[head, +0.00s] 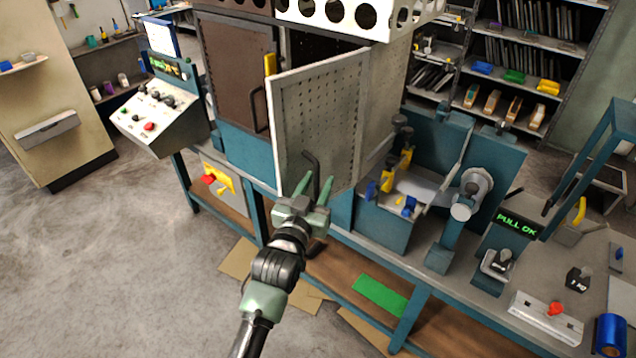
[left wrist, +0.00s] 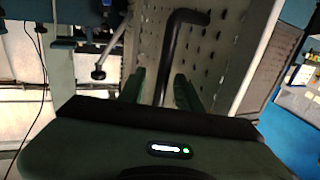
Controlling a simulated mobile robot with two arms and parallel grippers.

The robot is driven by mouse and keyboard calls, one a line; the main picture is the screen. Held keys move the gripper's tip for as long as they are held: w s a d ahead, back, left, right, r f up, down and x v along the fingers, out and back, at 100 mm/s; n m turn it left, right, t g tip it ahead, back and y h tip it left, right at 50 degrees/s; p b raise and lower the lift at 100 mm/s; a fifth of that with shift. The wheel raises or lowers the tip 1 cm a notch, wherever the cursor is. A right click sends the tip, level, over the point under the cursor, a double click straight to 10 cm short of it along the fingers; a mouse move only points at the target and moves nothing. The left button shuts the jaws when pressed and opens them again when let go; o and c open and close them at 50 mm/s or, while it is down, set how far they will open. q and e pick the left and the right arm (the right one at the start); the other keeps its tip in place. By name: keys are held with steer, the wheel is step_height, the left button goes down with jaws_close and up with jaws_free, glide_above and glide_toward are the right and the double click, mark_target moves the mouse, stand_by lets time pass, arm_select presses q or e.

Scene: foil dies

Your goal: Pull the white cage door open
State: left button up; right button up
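The white cage door (head: 318,115) is a perforated panel standing ajar, its left edge swung out from the cage. A dark gap shows above and behind it. Its black bar handle (head: 312,160) is low on the panel. My left gripper (head: 315,184) is at this handle, its two green fingers spread on either side of it. In the left wrist view the handle (left wrist: 168,50) runs down between the fingers (left wrist: 160,88), with narrow gaps beside it. The perforated door (left wrist: 215,45) is behind. The handle's lower end is hidden. My right gripper is not in view.
A brown door (head: 233,85) with its own black handle is left of the white door. A control console (head: 158,110) stands further left. Clamps (head: 398,165) and a PULL OK display (head: 517,224) are on the bench to the right. The grey floor at left is clear.

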arm_select(q)
steer(key=b+v, duration=0.2)
steer(key=v, duration=0.5)
steer(key=shift+s, duration=0.25)
